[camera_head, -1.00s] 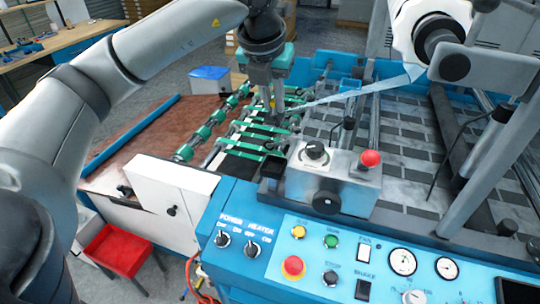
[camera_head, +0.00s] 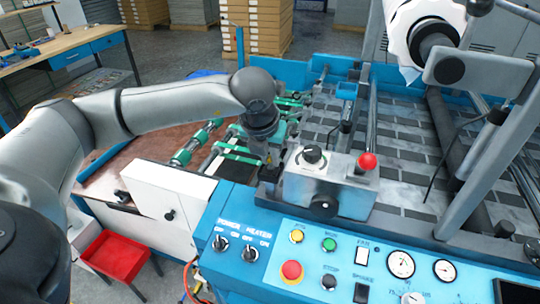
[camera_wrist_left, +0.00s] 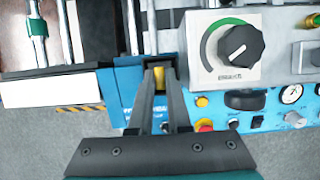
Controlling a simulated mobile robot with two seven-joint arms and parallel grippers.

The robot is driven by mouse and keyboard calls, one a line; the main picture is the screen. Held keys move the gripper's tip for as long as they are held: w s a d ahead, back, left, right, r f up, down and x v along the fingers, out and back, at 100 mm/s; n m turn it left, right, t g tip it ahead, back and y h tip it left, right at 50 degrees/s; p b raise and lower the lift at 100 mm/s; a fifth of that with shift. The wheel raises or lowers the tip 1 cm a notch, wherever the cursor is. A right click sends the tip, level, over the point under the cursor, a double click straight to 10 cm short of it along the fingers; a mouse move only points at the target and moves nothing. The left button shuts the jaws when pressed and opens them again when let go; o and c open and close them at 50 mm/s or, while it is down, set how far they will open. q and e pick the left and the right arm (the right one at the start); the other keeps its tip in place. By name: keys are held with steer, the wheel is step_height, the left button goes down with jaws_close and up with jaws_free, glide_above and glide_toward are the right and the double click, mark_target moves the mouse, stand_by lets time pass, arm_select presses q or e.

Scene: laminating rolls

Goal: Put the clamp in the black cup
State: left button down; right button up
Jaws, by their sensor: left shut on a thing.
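My left gripper (camera_head: 270,158) points down beside the grey control box, at the small black cup (camera_head: 268,174) on the box's left side. In the left wrist view, its two fingers (camera_wrist_left: 159,78) are closed together around a small yellow part of the clamp (camera_wrist_left: 158,76); most of the clamp is hidden. The fingertips are directly over or just inside the cup; I cannot tell which. The cup is largely covered by the gripper in the head view. My right gripper is not in view.
The grey control box (camera_head: 327,183) with a dial and red knob (camera_head: 367,160) stands close to the right of the gripper. The blue control panel (camera_head: 268,275) lies in front. Green-banded rollers (camera_head: 197,146) are to the left.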

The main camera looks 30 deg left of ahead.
arm_select(q)
steer(key=shift+f, duration=0.15)
steer(key=c, duration=0.9)
jaws_free()
steer(key=shift+o, duration=0.2)
steer(key=v, duration=1.2)
